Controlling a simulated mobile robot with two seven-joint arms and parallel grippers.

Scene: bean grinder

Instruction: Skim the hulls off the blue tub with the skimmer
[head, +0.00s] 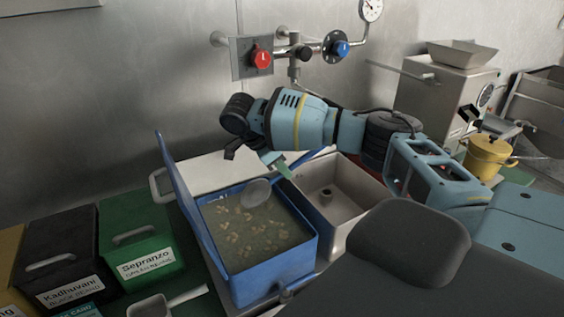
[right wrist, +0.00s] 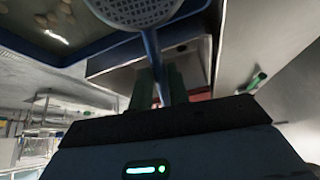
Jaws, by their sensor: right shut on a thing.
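The blue tub (head: 272,272) stands open below the wall pipes, full of murky liquid with several pale hulls (head: 245,213) floating on it. My right gripper (head: 279,166) is above the tub's back right rim, shut on the skimmer. The skimmer (head: 257,191) has a round head that hangs over the back part of the liquid; I cannot tell whether it touches the surface. In the right wrist view the perforated skimmer head (right wrist: 137,10) and its handle run up from between the fingers. My left gripper is not in view.
A pale sink-like basin (head: 345,217) with a short post inside sits right of the tub. Green (head: 137,232) and black (head: 60,256) labelled bins stand to the left. A white scoop (head: 150,305) lies in front. A yellow pot (head: 487,157) and a grinder (head: 440,95) are at the right.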

